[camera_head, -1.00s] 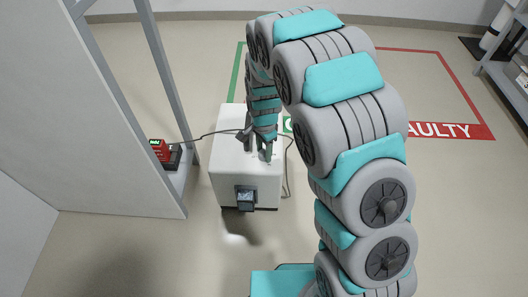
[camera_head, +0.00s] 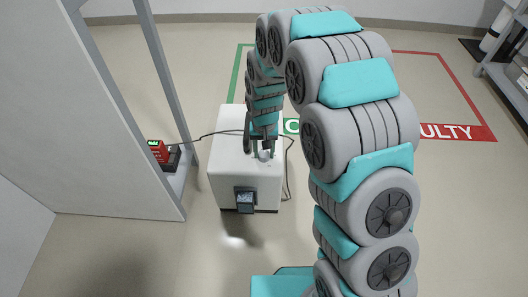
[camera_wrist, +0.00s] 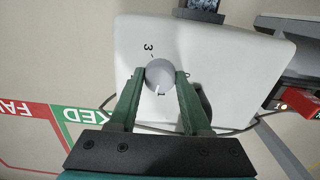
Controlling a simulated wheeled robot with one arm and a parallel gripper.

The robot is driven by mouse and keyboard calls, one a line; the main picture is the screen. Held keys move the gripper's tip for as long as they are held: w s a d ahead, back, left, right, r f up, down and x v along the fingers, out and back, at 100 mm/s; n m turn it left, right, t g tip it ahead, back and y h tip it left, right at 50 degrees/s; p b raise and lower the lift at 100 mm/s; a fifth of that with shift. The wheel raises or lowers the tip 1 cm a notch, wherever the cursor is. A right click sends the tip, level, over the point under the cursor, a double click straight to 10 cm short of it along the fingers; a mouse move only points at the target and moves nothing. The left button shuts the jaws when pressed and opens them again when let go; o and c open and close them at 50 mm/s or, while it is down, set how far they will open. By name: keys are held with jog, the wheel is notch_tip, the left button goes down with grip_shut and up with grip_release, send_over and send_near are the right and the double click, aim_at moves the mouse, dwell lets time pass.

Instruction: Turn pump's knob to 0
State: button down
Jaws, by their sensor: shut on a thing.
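The pump is a white box (camera_head: 226,172) on the floor in the head view; its top face (camera_wrist: 225,50) fills much of the wrist view. A round grey knob (camera_wrist: 160,73) stands on that face, with a printed "3" above it and a "1" below it in the wrist view. A short light mark on the knob's lower edge points toward the "1".
A cable runs left to a red device (camera_head: 158,150) on the grey rack's shelf. Green and red floor zones lie behind, one reading "FAULTY" (camera_head: 455,132). Floor in front of the pump is clear.

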jog(key=n, duration=0.5)
jog(key=shift+n, duration=0.3)
jog(key=n, duration=0.4)
jog(key=shift+p, duration=0.35)
jog(key=n+p, duration=0.1)
jog(key=n, duration=0.4)
jog(key=shift+n, duration=0.4)
jog(key=shift+n+p, duration=1)
jog(key=shift+n, duration=1.3)
jog(key=shift+c, duration=1.7)
grip_release()
jog(key=shift+r, duration=0.1)
